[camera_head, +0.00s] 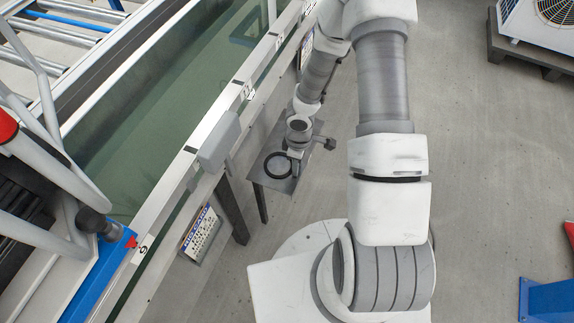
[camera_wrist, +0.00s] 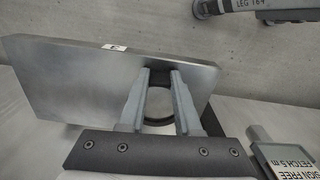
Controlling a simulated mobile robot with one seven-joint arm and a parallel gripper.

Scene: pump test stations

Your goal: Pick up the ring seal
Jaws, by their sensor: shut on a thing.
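The ring seal is a black ring (camera_head: 266,168) at the small grey metal stand (camera_head: 282,184) beside the water tank. In the wrist view its dark rim (camera_wrist: 158,123) shows between my fingers, with the far part at the fingertips. My gripper (camera_head: 294,158) is at the ring's right side in the head view. The stand's plate (camera_wrist: 70,85) lies behind the ring. I cannot tell whether the ring touches the plate or is just above it.
The long tank (camera_head: 165,100) with its rail runs along the left of the stand. A grey box (camera_head: 219,140) is on the rail, and a sign board (camera_head: 200,234) stands below. Open grey floor (camera_head: 490,170) lies to the right. A labelled sign (camera_wrist: 290,160) is at the wrist view's lower right.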

